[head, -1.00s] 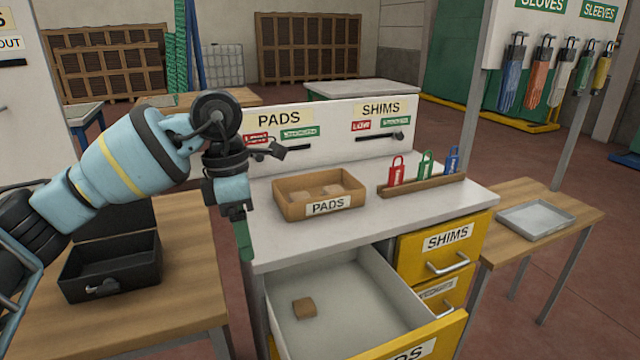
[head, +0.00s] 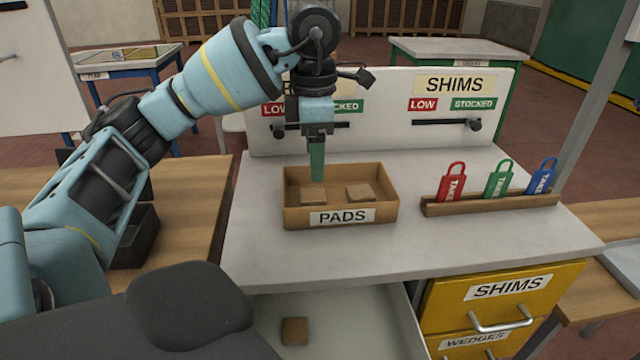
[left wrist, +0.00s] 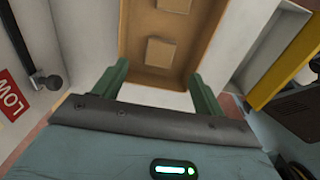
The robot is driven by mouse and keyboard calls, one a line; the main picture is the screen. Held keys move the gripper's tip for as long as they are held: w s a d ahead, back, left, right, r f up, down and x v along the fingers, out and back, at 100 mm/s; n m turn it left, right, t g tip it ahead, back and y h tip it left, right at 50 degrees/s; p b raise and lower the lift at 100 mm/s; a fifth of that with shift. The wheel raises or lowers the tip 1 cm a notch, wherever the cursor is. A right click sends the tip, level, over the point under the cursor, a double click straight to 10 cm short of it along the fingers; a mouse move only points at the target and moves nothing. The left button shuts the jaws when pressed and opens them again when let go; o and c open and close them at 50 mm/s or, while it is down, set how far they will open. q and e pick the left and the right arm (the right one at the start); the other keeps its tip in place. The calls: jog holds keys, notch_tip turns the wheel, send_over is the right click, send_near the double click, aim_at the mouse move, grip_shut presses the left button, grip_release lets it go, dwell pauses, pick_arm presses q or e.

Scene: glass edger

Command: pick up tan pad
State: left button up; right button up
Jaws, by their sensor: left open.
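Two tan pads, a left one (head: 313,196) and a right one (head: 360,192), lie apart in the wooden box labelled PADS (head: 341,216) on the bench. A third tan pad (head: 295,331) lies in the open drawer below. My left gripper (head: 317,177) points down above the left back part of the box, and its green fingers hold nothing. In the left wrist view the open fingers (left wrist: 159,88) show with the box ahead of them. One pad (left wrist: 160,52) there is ahead of the gap, and another (left wrist: 171,5) is at the top edge. My right gripper is not seen.
A wooden rack (head: 490,203) with red, green and blue tags stands right of the box. A panel (head: 380,85) with SHIMS and LOW/STOCKED signs rises behind. The open drawer (head: 375,310) is partly hidden. A black case (head: 138,240) stands on the left table.

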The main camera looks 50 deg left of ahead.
aim_at(313, 195)
pick_arm(q)
jog(key=shift+s+f, duration=0.1)
jog(key=shift+f, duration=0.4)
jog(key=shift+f+b, duration=0.6)
jog(key=shift+f, duration=0.3)
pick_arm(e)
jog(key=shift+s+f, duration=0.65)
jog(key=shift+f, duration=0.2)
pick_arm(q)
jog(key=shift+s+a+f+b, duration=0.1)
jog(key=shift+f+b, duration=0.05)
jog(key=shift+f, duration=1.1)
jog(key=shift+s+f+b, duration=0.1)
jog(key=shift+f+b, duration=0.05)
jog(key=shift+f, duration=1.1)
jog(key=c, duration=1.1)
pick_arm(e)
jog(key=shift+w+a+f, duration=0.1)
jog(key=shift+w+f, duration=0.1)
